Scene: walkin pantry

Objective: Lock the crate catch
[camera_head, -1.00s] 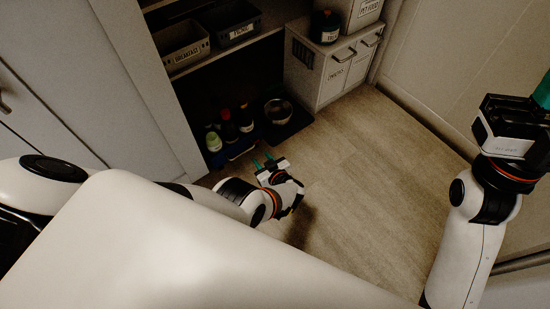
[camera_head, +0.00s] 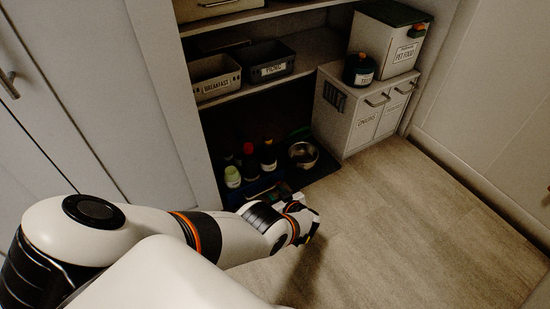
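A white crate (camera_head: 384,42) labelled "PET FOOD" has a dark green lid (camera_head: 395,12) and stands on a low white cabinet at the upper right. A small orange and green part (camera_head: 418,29), which looks like the catch, sits at the lid's front right edge; its exact position is too small to tell. My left gripper (camera_head: 284,190) is low over the floor, in front of the shelf's bottom level, well below and left of the crate. Its fingers are mostly hidden by its own body, so its opening does not show. My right gripper is out of view.
A dark jar (camera_head: 359,70) stands beside the crate on the cabinet (camera_head: 345,119). Bins labelled "BREAKFAST" (camera_head: 215,83) and "PICNIC" (camera_head: 268,65) sit on the shelf. Bottles (camera_head: 268,158) and a metal bowl (camera_head: 303,155) are below. The floor (camera_head: 400,210) at right is clear.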

